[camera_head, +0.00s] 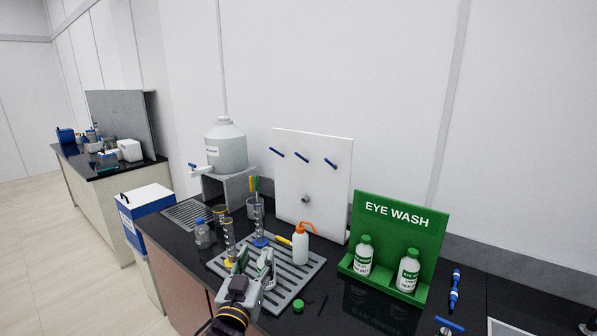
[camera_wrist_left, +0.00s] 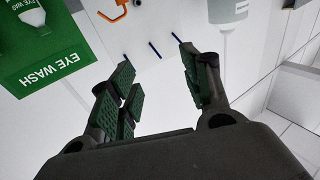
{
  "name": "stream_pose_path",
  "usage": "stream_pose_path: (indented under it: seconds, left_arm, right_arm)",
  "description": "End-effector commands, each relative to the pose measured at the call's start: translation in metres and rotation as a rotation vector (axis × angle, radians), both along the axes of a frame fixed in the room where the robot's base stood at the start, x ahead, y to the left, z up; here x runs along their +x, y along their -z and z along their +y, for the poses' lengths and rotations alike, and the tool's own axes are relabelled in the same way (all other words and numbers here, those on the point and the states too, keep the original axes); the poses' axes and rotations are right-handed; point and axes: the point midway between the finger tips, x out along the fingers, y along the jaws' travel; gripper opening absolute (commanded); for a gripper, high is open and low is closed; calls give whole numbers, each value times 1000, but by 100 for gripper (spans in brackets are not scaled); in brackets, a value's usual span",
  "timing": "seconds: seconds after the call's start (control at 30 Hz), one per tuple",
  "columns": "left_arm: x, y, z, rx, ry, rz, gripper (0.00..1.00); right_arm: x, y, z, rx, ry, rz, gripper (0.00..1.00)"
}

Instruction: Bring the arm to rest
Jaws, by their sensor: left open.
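My left gripper (camera_head: 252,266) reaches in from the bottom of the head view, above the front of the grey slatted drain mat (camera_head: 292,287). Its jaws are open, and the left wrist view shows the two green-padded fingers (camera_wrist_left: 158,88) apart with nothing between them. Behind the fingers in the head view stand a clear cylinder with a yellow base (camera_head: 229,238) and one with a blue base (camera_head: 260,222). I cannot tell whether the gripper touches anything. My right gripper does not show.
A wash bottle with an orange spout (camera_head: 300,245) stands on the mat. A green eye wash stand (camera_head: 395,240) is to the right, with a green cap (camera_head: 298,305) in front. A clear bottle (camera_head: 203,234) stands left. A white peg board (camera_head: 312,180) and a large carboy (camera_head: 226,148) are behind.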

Motion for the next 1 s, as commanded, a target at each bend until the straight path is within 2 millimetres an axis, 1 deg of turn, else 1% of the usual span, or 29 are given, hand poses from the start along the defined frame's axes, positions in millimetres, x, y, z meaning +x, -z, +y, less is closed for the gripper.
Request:
stream_pose_path:
  seconds: [0.03, 0.1, 0.27, 0.3, 0.47, 0.6, 0.7, 0.8, 0.9, 1.0]
  left_arm:
    - [-3, 16, 10, 5, -26, 57, 48]
    - [-8, 39, 23, 16, -58, 140, 48]
    - [-26, 89, 51, 47, -115, 334, 48]
    - [-33, 102, 57, 57, -125, 383, 48]
    - [-64, 151, 78, 96, -150, 584, 48]
    - [-99, 189, 93, 132, -148, 760, 48]
    - [-127, 213, 102, 158, -134, 885, 48]
    - [-153, 232, 108, 181, -114, 992, 48]
    - [-174, 243, 111, 198, -92, 1069, 48]
    - [-190, 252, 114, 211, -74, 1130, 48]
  right_arm:
    - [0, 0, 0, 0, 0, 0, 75]
    - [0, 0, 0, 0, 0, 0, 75]
    - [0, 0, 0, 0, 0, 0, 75]
    - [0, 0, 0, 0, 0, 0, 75]
    - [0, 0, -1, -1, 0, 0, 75]
    - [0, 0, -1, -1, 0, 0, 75]
    - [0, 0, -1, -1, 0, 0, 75]
    - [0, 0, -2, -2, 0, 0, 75]
    - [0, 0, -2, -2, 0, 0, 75]
    - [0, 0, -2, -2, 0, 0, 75]
